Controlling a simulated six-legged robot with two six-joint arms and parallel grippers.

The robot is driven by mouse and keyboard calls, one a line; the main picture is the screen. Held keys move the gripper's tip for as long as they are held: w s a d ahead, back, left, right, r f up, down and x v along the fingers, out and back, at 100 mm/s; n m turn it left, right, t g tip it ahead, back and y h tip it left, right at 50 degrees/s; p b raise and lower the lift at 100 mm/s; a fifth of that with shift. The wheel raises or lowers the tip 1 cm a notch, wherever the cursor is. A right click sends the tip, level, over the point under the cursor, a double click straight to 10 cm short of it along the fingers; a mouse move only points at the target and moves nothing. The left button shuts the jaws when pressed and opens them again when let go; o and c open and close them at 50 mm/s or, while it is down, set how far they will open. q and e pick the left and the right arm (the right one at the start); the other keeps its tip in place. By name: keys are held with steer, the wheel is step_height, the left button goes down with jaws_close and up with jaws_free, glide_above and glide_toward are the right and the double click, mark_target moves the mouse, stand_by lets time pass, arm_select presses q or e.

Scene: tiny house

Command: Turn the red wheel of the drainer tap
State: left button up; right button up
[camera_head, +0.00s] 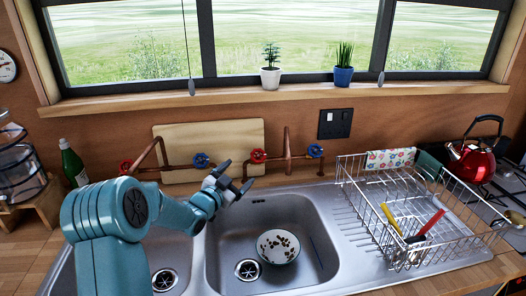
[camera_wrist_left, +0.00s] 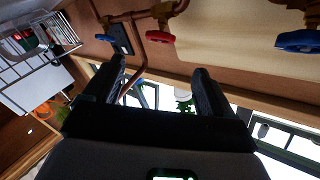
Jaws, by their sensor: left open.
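The drainer tap is a copper pipe on the wall, left of the dish rack, with a red wheel (camera_head: 258,155) at its left end and a blue wheel (camera_head: 315,150) at its right. My left gripper (camera_head: 238,174) is open and empty, just in front of and below the red wheel, apart from it. In the left wrist view, which looks upside down, the red wheel (camera_wrist_left: 160,37) lies beyond the gap between the fingertips (camera_wrist_left: 160,68). The blue wheel (camera_wrist_left: 105,38) is left of it there. My right gripper is out of view.
A second tap has a red wheel (camera_head: 126,166) and a blue wheel (camera_head: 201,160), before a wooden board (camera_head: 225,132). Below are the sink (camera_head: 325,255) with a bowl (camera_head: 278,246), and the dish rack (camera_head: 450,245). A green bottle (camera_head: 71,162) stands left.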

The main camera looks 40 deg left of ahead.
mark_target(257, 157)
arm_select(q)
steer(key=p+x, duration=0.3)
steer(key=x, duration=0.9)
steer(key=shift+w+f, duration=0.15)
steer(key=shift+w, duration=0.15)
steer(key=shift+p+x, duration=0.45)
steer(key=shift+x, duration=0.45)
steer(key=shift+w+a, duration=0.15)
steer(key=shift+w, duration=0.05)
